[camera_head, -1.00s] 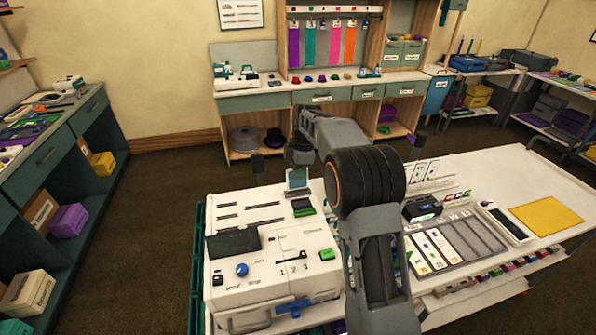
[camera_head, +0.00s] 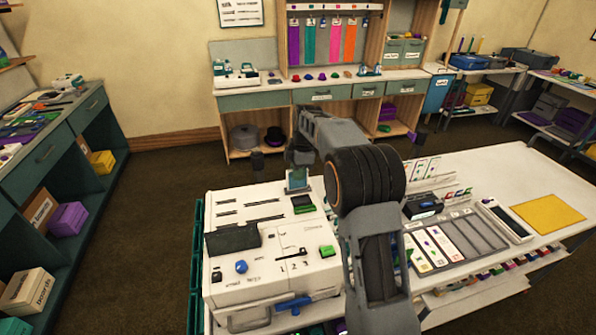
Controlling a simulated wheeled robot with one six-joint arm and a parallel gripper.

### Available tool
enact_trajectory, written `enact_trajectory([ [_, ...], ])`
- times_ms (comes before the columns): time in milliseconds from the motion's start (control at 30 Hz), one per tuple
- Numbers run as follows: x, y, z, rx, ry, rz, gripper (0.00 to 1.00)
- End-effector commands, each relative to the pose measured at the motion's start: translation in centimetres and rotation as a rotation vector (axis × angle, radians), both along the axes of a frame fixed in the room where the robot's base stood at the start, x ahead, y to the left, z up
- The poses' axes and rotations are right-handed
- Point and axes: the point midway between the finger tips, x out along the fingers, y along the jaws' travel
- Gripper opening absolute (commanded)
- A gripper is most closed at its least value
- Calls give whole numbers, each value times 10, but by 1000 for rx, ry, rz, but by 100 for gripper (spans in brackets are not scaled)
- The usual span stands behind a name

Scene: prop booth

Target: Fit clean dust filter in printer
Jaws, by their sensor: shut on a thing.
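The white printer (camera_head: 283,249) stands on the near end of the white table, with a dark screen, a blue knob and a green button on top. My gripper (camera_head: 296,166) is beyond the printer's back edge, partly hidden by my own arm. It is shut on a small panel with a teal frame and a grey face, which looks like the dust filter (camera_head: 297,180). The filter is upright, at the back of the printer's top. I cannot tell whether its lower edge touches the printer or is in a slot.
Right of the printer is a grey sorting tray (camera_head: 470,238) with cards, and a yellow sheet (camera_head: 547,215). A black-and-green block (camera_head: 303,204) sits on the printer close to the filter. A blue handle (camera_head: 293,303) is at the printer's front. My arm hides the table's middle.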

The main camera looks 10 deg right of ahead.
Motion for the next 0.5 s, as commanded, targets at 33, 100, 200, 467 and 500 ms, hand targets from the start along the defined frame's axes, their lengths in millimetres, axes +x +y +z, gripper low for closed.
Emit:
enact_trajectory([
  [33,0,0,-3,0,0,0,4],
  [100,0,0,-6,0,0,0,4],
  [200,0,0,-9,1,0,0,4],
  [467,0,0,-18,1,-1,0,4],
  [500,0,0,-20,1,-1,0,4],
])
